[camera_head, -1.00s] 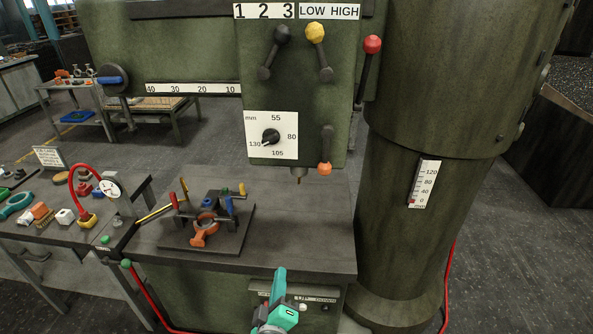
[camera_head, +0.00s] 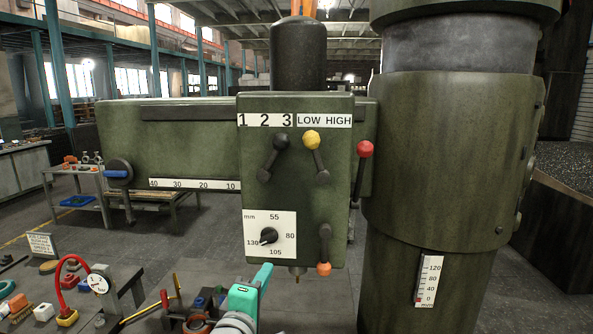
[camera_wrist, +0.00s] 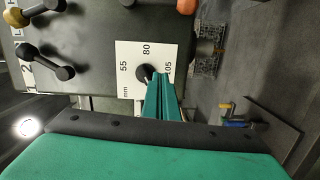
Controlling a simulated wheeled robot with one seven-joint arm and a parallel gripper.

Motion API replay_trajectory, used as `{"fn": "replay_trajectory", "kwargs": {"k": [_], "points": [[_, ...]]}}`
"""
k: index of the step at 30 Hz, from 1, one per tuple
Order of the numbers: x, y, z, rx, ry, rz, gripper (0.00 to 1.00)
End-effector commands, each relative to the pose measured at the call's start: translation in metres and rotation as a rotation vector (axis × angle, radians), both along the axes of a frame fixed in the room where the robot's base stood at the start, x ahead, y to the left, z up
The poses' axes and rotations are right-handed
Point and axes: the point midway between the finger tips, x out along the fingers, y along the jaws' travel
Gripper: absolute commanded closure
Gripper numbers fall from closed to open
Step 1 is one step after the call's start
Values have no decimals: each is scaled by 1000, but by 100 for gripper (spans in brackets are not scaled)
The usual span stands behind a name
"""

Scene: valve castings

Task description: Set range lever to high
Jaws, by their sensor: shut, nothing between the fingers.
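The range lever (camera_head: 317,157) is on the green drill head under the LOW HIGH label (camera_head: 324,121). Its yellow knob (camera_head: 312,140) points up and leans left, under LOW. In the wrist view the yellow knob (camera_wrist: 15,18) is at the top left corner, partly cut off. My gripper (camera_head: 265,270) is below and left of the lever, near the head's lower edge, and apart from the lever. In the wrist view its teal fingers (camera_wrist: 160,84) are together and empty, and their tips overlap the dial in the picture.
A black-knobbed lever (camera_head: 273,158) under 1 2 3 is just left of the range lever. A red-knobbed lever (camera_head: 362,165) is to the right. The mm dial (camera_head: 268,236) and an orange-knobbed lever (camera_head: 324,250) are below. A thick column (camera_head: 430,170) stands right.

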Motion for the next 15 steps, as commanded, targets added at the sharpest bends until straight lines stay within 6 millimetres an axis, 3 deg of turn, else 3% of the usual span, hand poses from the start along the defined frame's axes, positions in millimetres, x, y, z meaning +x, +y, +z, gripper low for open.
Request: {"fn": "replay_trajectory", "kwargs": {"k": [1, 15], "points": [[1, 2, 19, -18, -10, -8, 100], [-13, 2, 160, -183, -31, -114, 100]]}}
